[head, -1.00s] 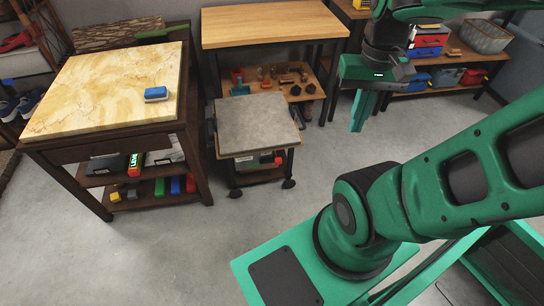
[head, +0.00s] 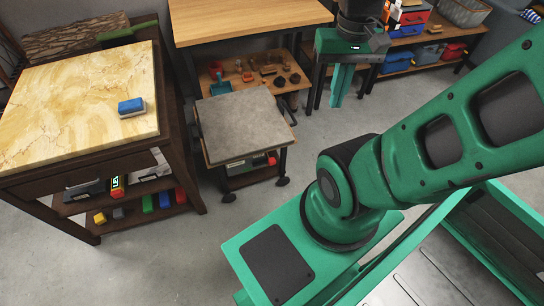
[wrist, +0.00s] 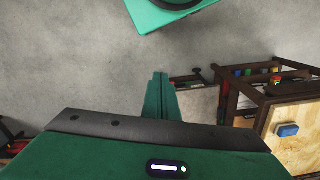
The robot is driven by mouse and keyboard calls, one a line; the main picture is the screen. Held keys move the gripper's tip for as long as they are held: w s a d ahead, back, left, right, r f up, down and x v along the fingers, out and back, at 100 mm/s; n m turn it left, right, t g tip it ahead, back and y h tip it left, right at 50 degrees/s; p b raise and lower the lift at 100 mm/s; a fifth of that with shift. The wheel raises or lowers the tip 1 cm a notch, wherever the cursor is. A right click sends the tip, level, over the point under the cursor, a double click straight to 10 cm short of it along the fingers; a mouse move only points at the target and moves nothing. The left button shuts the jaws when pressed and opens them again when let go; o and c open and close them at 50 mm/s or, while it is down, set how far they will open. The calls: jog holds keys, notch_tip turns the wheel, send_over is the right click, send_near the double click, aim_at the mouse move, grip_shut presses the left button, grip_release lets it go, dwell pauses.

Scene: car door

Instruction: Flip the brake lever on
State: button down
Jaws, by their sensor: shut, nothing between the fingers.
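My gripper (head: 337,98) points down over open floor, to the right of the small wheeled cart; its green fingers are together and empty. The fingers also show in the wrist view (wrist: 160,78). The cart (head: 240,122) has a grey stone-like top, a dark frame and casters. One front caster (head: 284,182) and another front caster (head: 229,198) show dark and small. I cannot make out a brake lever on either, nor tell its position. The gripper is apart from the cart.
A marble-topped table (head: 70,105) with a blue-and-white block (head: 132,107) stands left of the cart. A wooden workbench (head: 250,18) is behind it. Shelves with bins (head: 408,50) stand at the back right. Grey floor (head: 190,255) is clear in front of the cart.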

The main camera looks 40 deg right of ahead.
jog(key=n+t+h, duration=0.2)
jog(key=n, duration=0.1)
send_over(273, 159)
jog(key=s+d, duration=0.3)
jog(key=s, duration=0.1)
jog(key=s+a+f+x, duration=0.1)
jog(key=s+a+x, duration=0.2)
jog(key=x, duration=1.4)
jog(key=s+a+f+x, duration=0.1)
jog(key=s+a+x, duration=0.1)
jog(key=x, duration=1.4)
jog(key=a+f+t+y, duration=0.1)
jog(key=a+f, duration=0.3)
jog(key=f, duration=1.3)
jog(key=shift+a+f+t, duration=0.15)
jog(key=shift+a+t, duration=0.05)
jog(key=shift+t, duration=0.1)
jog(key=x, duration=1)
jog(key=shift+s+f, duration=0.1)
